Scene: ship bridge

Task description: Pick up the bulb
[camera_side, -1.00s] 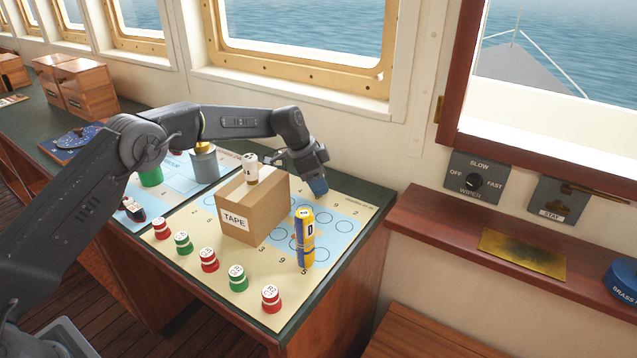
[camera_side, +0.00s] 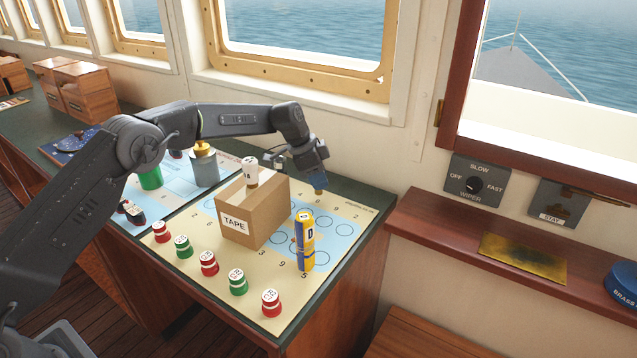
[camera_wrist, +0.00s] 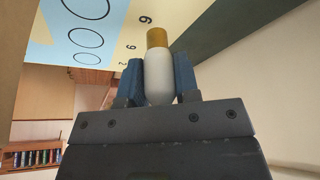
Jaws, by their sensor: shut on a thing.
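The bulb (camera_wrist: 157,75) has a white body and a gold-brown cap, and shows upright between the two blue fingers in the wrist view. My gripper (camera_wrist: 158,82) is shut on its white body. In the side view my gripper (camera_side: 316,178) is over the far right part of the chart, behind and right of the cardboard box. Only the bulb's brownish tip (camera_side: 319,190) shows there, below the blue fingers; the rest is hidden by them. I cannot tell whether the tip touches the chart.
A cardboard TAPE box (camera_side: 235,222) with a small white cylinder (camera_side: 251,172) on top stands left of my gripper. A yellow and blue tube (camera_side: 305,243) stands in front. Several red and green buoys (camera_side: 208,262) line the chart's near edge. The wall is close behind.

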